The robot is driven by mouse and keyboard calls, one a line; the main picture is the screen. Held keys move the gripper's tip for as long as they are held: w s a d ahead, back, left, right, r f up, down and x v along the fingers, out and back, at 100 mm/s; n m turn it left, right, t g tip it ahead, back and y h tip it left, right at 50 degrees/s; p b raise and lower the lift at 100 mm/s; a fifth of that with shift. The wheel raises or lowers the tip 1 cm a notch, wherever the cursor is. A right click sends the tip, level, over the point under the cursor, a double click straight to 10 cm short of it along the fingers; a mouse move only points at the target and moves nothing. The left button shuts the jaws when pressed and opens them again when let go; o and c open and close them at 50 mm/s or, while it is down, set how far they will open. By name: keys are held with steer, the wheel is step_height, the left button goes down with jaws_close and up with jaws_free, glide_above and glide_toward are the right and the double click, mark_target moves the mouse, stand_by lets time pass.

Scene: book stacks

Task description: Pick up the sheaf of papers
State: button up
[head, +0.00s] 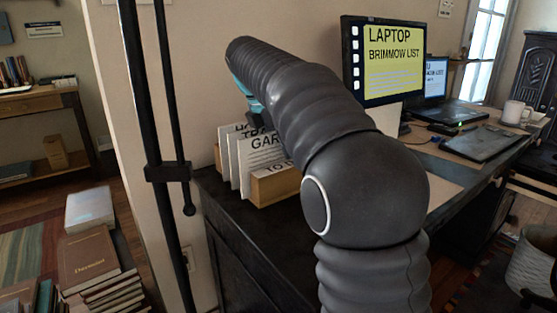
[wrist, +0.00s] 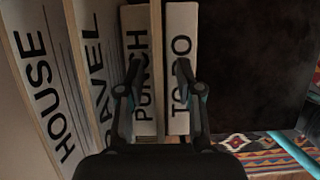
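Several labelled sheets of paper stand upright in a wooden desk holder (head: 274,187) on the dark desk. In the head view a front sheet (head: 262,152) reads "GAR" before my arm covers the rest. In the wrist view I see sheets labelled HOUSE (wrist: 38,85), one ending in "AVEL" (wrist: 97,60), PUNCH (wrist: 137,20) and TO DO (wrist: 181,25). I cannot tell which is the sheaf. My gripper (wrist: 159,72) is open, its fingers apart over PUNCH and TO DO, with a wooden strip (wrist: 156,30) between them. In the head view my arm hides the fingertips.
A monitor (head: 392,75), a laptop (head: 435,85), a white mug (head: 515,112) and a tablet-like slab (head: 482,143) stand right on the desk. Book piles (head: 95,250) are on the floor at left. The wall rises close behind the holder.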

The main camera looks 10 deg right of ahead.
steer(key=shift+f, duration=0.35)
stand_by(0.6)
jaws_close()
